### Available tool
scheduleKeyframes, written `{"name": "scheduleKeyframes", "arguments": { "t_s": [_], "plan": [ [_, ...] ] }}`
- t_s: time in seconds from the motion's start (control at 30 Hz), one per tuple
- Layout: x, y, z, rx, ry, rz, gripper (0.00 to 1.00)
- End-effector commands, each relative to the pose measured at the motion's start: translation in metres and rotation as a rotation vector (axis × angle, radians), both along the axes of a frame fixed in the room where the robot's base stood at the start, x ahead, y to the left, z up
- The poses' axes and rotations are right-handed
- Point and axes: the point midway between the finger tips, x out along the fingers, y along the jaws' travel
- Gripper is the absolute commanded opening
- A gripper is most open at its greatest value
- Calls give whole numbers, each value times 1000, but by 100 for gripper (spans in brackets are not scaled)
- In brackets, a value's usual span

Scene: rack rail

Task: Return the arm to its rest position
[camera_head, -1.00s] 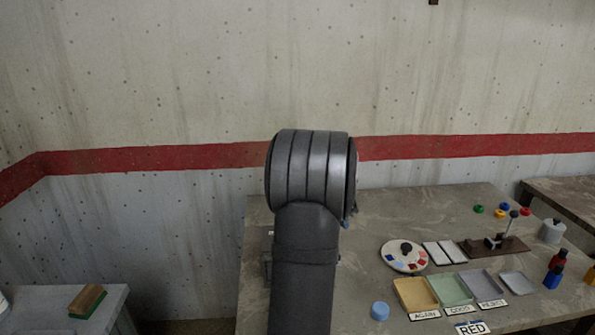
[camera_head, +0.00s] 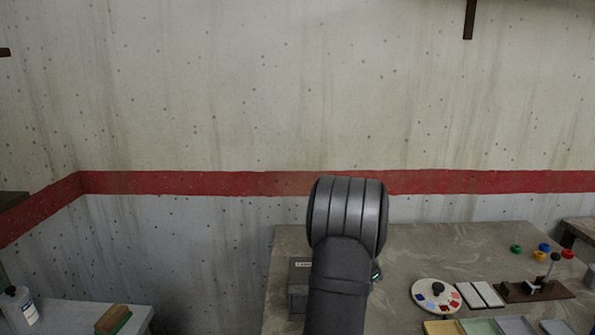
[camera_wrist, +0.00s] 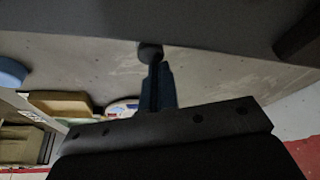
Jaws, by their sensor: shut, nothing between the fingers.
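My gripper (camera_wrist: 152,88) shows in the wrist view, its fingers shut together with nothing between them. It hangs in free space, apart from the grey table (camera_wrist: 220,80) behind it. In the head view my dark arm stands in front of the grey worktable (camera_head: 430,242) and hides part of it. The gripper itself is hidden behind the arm there, apart from a small bluish bit at the arm's right edge.
A round white dial plate (camera_head: 437,295), white tiles (camera_head: 480,294), a brown stand (camera_head: 535,291) and coloured trays (camera_head: 481,326) are on the table's right. A grey box (camera_head: 299,286) stands left of my arm. A brush (camera_head: 113,319) and bottle (camera_head: 19,308) are on a side table.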

Motion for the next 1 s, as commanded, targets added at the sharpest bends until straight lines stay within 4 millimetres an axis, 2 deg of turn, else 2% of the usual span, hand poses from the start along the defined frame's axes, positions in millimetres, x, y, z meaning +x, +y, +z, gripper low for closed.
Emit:
{"name": "scheduleKeyframes", "arguments": {
  "t_s": [0.23, 0.6, 0.73, 0.83, 0.93, 1.0],
  "plan": [
    [-1, -25, -1, 1, 1, -1, 0],
    [-1, -30, 0, 1, 0, 0, 0],
    [0, -28, 3, -2, -10, 18, 26],
    [4, -20, 13, -10, -55, 84, 45],
    [10, -3, 36, -39, -144, 220, 65],
    [13, 14, 58, -78, -229, 346, 79]
  ]
}}
